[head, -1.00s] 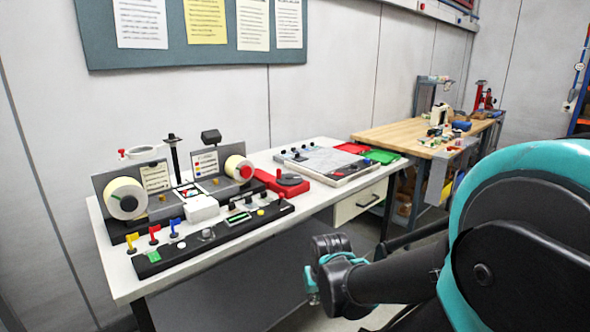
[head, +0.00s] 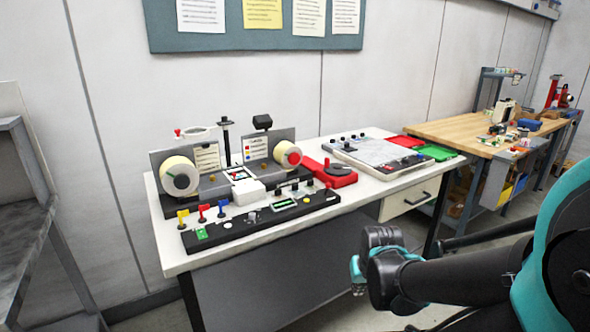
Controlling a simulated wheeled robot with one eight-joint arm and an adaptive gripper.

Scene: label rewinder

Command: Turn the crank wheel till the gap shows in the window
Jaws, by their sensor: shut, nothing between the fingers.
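The label rewinder stands on a white table (head: 172,262), with a white label reel (head: 180,177) at the left and another reel with a red hub (head: 287,154) at the right. A red unit (head: 318,168) with a dark round wheel (head: 338,169) sits right of the reels; I cannot tell whether this is the crank wheel. A small framed opening (head: 240,174) lies between the reels and may be the window; its content is too small to read. My arm shows at the lower right, in front of the table and apart from the rewinder.
A black control strip (head: 262,222) with flags and knobs runs along the front. A grey panel unit (head: 378,155) and red and green trays (head: 434,151) stand at the right. A wooden bench (head: 460,131) is beyond, a grey shelf (head: 25,235) at far left.

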